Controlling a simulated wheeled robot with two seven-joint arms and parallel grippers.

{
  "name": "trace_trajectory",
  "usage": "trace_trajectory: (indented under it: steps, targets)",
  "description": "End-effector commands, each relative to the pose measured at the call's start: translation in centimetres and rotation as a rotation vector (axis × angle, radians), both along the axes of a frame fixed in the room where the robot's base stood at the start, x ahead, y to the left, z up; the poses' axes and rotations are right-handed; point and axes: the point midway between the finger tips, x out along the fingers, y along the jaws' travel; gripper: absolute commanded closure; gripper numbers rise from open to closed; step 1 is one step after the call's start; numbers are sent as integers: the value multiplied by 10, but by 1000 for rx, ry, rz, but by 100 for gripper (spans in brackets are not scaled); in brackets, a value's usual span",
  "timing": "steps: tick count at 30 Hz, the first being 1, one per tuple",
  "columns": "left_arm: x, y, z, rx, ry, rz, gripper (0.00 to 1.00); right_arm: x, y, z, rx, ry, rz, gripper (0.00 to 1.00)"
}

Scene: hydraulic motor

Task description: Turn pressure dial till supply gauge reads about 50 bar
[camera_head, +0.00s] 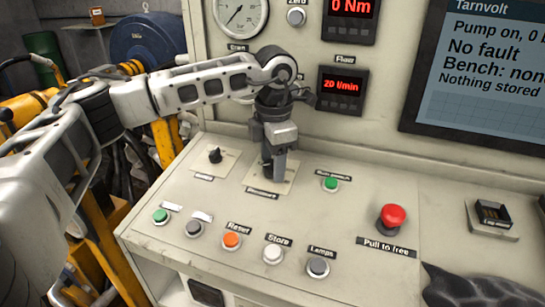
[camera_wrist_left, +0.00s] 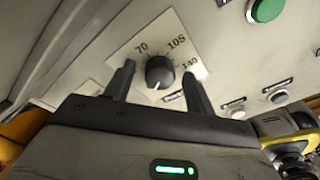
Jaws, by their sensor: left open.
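The pressure dial (camera_wrist_left: 160,72) is a dark round knob on a pale plate marked 70, 105 and 140 in the left wrist view. Its white pointer mark faces the bottom of that picture. My left gripper (camera_head: 273,176) points down over the dial's plate (camera_head: 286,187) and hides most of the knob in the head view. Its fingers are open, one on each side of the knob, with gaps visible in the left wrist view. A round gauge (camera_head: 240,14) marked bar is cut off by the top edge; its needle points to the lower left. Its label is unclear.
A smaller dark knob (camera_head: 215,155) stands left of the plate, a green button (camera_head: 331,184) to the right. Several buttons line the panel's front. A red mushroom button (camera_head: 391,217) is farther right. The flow display (camera_head: 342,84) and screen (camera_head: 480,70) are behind.

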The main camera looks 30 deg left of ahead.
Motion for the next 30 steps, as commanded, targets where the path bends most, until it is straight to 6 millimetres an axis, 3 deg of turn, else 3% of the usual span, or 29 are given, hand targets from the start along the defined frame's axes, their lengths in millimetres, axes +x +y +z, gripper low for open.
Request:
trace_trajectory:
  steps: [7, 12, 22, 30]
  targets:
    - [0, 0, -1, 0, 0, 0, 45, 0, 0, 0, 1, 1, -2, 100]
    - [0, 0, 0, 0, 0, 0, 90, -1, 0, 0, 3, 4, -4, 100]
    - [0, 0, -1, 3, 1, -29, 89, -2, 1, -1, 4, 4, -3, 100]
    - [0, -1, -1, 26, 5, -175, 89, -2, 3, -5, 7, 5, -1, 100]
